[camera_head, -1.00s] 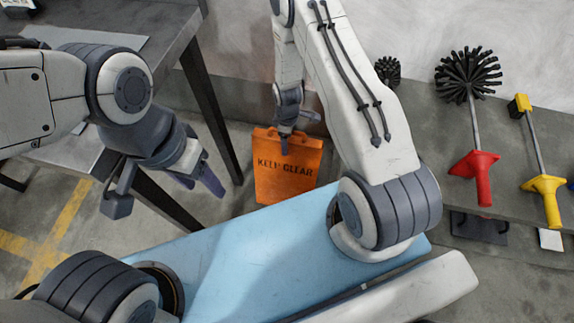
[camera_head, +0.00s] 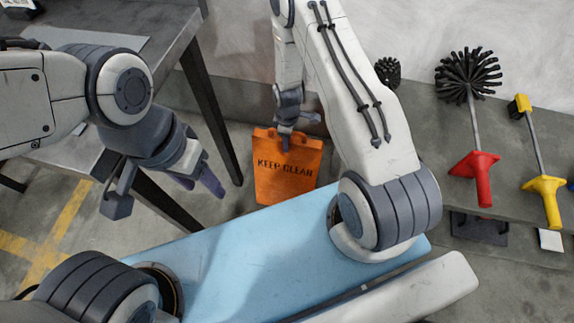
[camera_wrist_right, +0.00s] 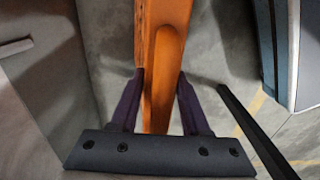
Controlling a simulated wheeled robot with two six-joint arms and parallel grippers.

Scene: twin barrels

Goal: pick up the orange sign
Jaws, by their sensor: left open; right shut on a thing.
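The orange sign (camera_head: 285,178) reads KEEP CLEAR and stands upright near the floor by the wall, in the middle of the head view. My right gripper (camera_head: 285,142) reaches down onto its top edge. In the right wrist view the sign (camera_wrist_right: 160,80) runs between the two fingers of my right gripper (camera_wrist_right: 160,105), which is shut on it.
A grey table (camera_head: 140,20) with dark legs stands at the left, one leg close to the sign. A ledge at the right bears a black round brush (camera_head: 468,75) with a red handle and a yellow-handled tool (camera_head: 543,187). Yellow lines (camera_head: 60,225) mark the floor.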

